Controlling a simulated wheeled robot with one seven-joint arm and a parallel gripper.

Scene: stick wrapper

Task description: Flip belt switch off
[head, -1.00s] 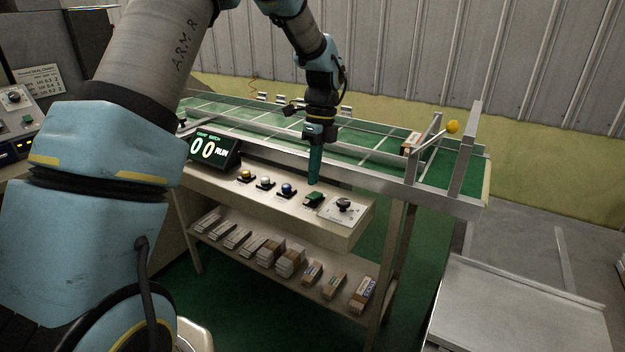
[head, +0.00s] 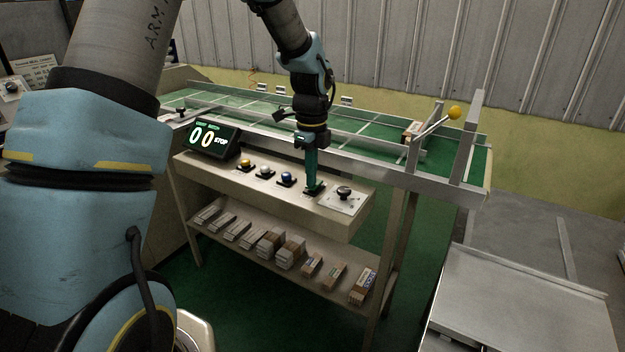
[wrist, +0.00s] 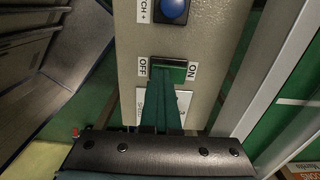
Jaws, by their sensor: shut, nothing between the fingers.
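The green belt switch (wrist: 168,70) sits on the beige control panel in the wrist view, with an OFF label on its left and an ON label on its right. In the head view the switch (head: 314,188) is partly hidden behind my fingers. My gripper (head: 310,186) is shut, empty and pointing down, its tips at the switch. In the wrist view the green fingers (wrist: 163,98) overlap the lower part of the switch; whether they touch it I cannot tell.
Yellow, white and blue buttons (head: 286,179) stand left of the switch. A black knob (head: 344,192) on a white plate is to the right. Behind runs the green belt (head: 375,140) with metal rails and a yellow ball-ended lever (head: 454,113). Wrapped stacks lie on the lower shelf (head: 225,250).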

